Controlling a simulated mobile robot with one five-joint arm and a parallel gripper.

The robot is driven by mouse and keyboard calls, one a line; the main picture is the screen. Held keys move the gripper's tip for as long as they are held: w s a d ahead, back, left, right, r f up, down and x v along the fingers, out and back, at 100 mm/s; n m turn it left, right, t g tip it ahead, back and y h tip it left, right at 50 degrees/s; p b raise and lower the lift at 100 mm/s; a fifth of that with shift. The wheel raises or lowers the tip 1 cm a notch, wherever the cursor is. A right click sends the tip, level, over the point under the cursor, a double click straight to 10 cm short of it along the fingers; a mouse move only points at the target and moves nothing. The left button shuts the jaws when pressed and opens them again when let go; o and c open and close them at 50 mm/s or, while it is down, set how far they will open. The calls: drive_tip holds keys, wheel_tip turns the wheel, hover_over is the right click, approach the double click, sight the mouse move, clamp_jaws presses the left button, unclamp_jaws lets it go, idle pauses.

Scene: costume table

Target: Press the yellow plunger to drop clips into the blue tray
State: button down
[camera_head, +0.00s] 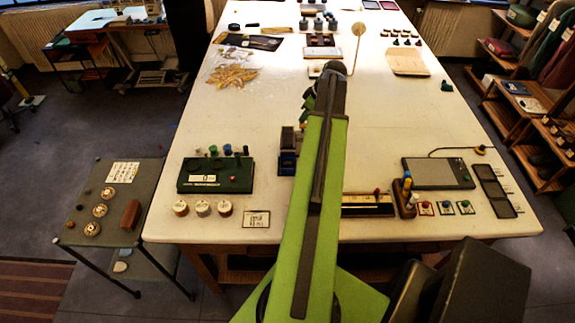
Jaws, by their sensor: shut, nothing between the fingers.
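A dark upright device with a blue tray (287,162) at its foot stands near the middle of the white table, just left of my green arm. My arm covers its right side. I cannot make out a yellow plunger on it; that part may be hidden behind the arm. My arm rises from the bottom of the view to a dark joint, and a further green link shows behind it on the left, above the device. My gripper itself is hidden behind the arm, so its distance from the device cannot be told.
A green box with coloured knobs (216,174) and several round tins stand left of the device. Right of the arm are a wooden stand with yellow and blue handles (406,196), a dark tablet (438,173) and small button blocks. Bare tabletop (420,115) lies right of the arm.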

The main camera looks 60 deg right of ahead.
sight(303, 125)
drive_tip(key=shift+f, duration=0.15)
idle(0.4)
drive_tip(key=shift+f+b, duration=1.3)
drive_tip(key=shift+b, duration=0.15)
drive_tip(key=shift+r+p, duration=1.45)
drive_tip(key=shift+p, duration=0.05)
drive_tip(key=shift+f, duration=0.15)
drive_tip(key=shift+f+b, duration=1.4)
drive_tip(key=shift+b, duration=0.2)
drive_tip(key=shift+r, duration=0.1)
drive_tip(key=shift+r+p, duration=1.45)
drive_tip(key=shift+p, duration=0.15)
